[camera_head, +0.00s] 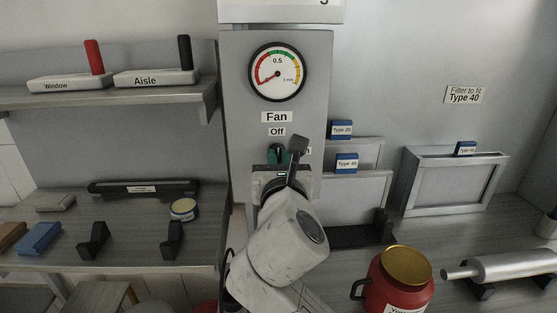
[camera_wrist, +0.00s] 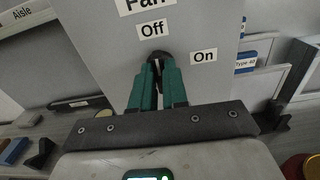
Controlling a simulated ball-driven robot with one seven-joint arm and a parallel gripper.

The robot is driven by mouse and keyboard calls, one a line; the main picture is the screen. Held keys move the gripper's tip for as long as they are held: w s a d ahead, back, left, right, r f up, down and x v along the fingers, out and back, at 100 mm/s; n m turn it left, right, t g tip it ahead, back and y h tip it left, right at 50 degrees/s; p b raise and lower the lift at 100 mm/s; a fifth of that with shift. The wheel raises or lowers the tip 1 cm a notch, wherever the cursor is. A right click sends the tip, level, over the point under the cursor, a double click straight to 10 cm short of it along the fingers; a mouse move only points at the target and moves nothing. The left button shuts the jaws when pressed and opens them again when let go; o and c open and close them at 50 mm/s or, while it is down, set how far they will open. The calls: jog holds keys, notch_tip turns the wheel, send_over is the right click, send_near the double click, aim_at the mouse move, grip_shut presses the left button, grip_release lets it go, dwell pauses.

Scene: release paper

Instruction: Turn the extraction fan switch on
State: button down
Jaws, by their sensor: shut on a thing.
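The fan switch (camera_wrist: 158,58) is a small dark knob on the grey panel, under the "Fan" and "Off" labels. The "Off" label (camera_wrist: 152,29) is above it and the "On" label (camera_wrist: 203,57) is to its right. My gripper (camera_wrist: 159,68) has two green fingers closed around the knob, hiding most of it. In the head view my gripper (camera_head: 277,153) is at the panel just below the "Off" label (camera_head: 277,132), and the "On" label is mostly covered. The knob's exact angle is hard to tell.
A round gauge (camera_head: 277,72) is above the switch on the panel (camera_head: 235,150). A shelf at left holds the "Window" (camera_head: 65,82) and "Aisle" (camera_head: 155,77) boxes. Framed filters (camera_head: 455,180) stand at right. A red pot (camera_head: 400,285) stands close to my arm's right.

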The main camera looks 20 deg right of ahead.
jog(key=m, duration=0.4)
jog(key=shift+p, duration=0.3)
jog(key=m, duration=0.4)
jog(key=shift+d+f+m, duration=0.1)
jog(key=shift+d+m, duration=0.05)
jog(key=shift+m, duration=0.15)
jog(key=m, duration=0.4)
jog(key=shift+s+f+m, duration=0.1)
jog(key=shift+m, duration=0.2)
jog(key=shift+d+f+m+b, duration=0.1)
jog(key=shift+m+b, duration=0.3)
jog(key=shift+m, duration=1.9)
jog(key=c, duration=1.1)
grip_release()
jog(key=shift+c, duration=0.2)
